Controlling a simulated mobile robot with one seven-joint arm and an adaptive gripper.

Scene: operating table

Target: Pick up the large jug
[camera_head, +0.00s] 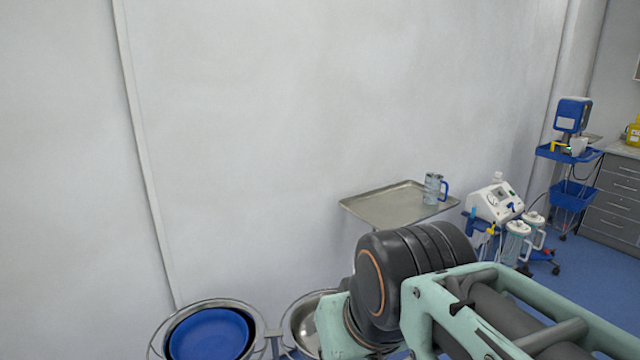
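A clear jug with a blue handle (432,188) stands upright at the right end of a metal tray (372,207). The handle is on its right side. It looks small and far off, so I cannot tell its size or whether anything is in it. My arm crosses the lower right of the picture, in front of the tray's stand and part of the tray's near side. My gripper is not in view, so its place relative to the jug does not show.
A white medical machine (495,202) with lidded canisters (517,243) stands right of the tray. A blue trolley (570,154) and grey drawers (612,195) are farther right. A blue basin (209,335) and a metal bowl (304,318) sit at the bottom. A wall stands behind the tray.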

